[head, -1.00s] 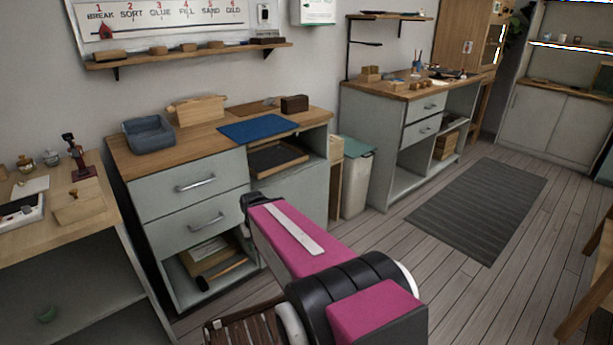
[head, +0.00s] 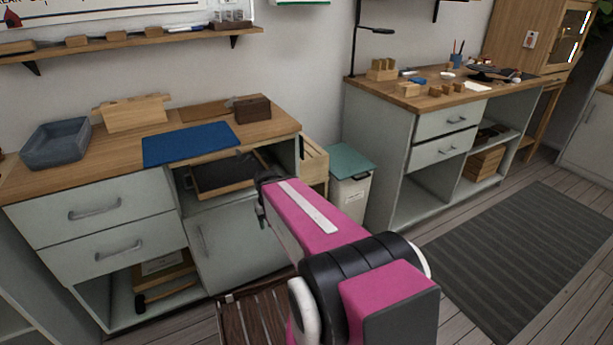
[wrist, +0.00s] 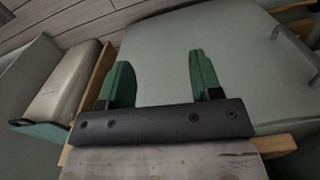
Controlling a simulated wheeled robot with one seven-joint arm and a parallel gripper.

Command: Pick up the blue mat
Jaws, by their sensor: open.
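The blue mat (head: 190,144) lies flat on the wooden top of the grey cabinet at the left in the head view. It is near the counter's front edge, above an open shelf. My gripper (wrist: 156,78) shows in the wrist view with two green fingers apart and nothing between them. Past the fingers is a grey cabinet front (wrist: 205,50). In the head view my pink arm reaches toward the cabinet, and the gripper is mostly hidden behind it, lower than the counter top. The mat does not show in the wrist view.
A blue-grey bin (head: 57,145), a wooden rack (head: 133,113) and a brown box (head: 252,109) stand around the mat. A dark tray (head: 229,176) sits on the shelf below. A lidded bin (head: 350,188) stands right of the cabinet. A wooden shelf (head: 140,40) hangs above.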

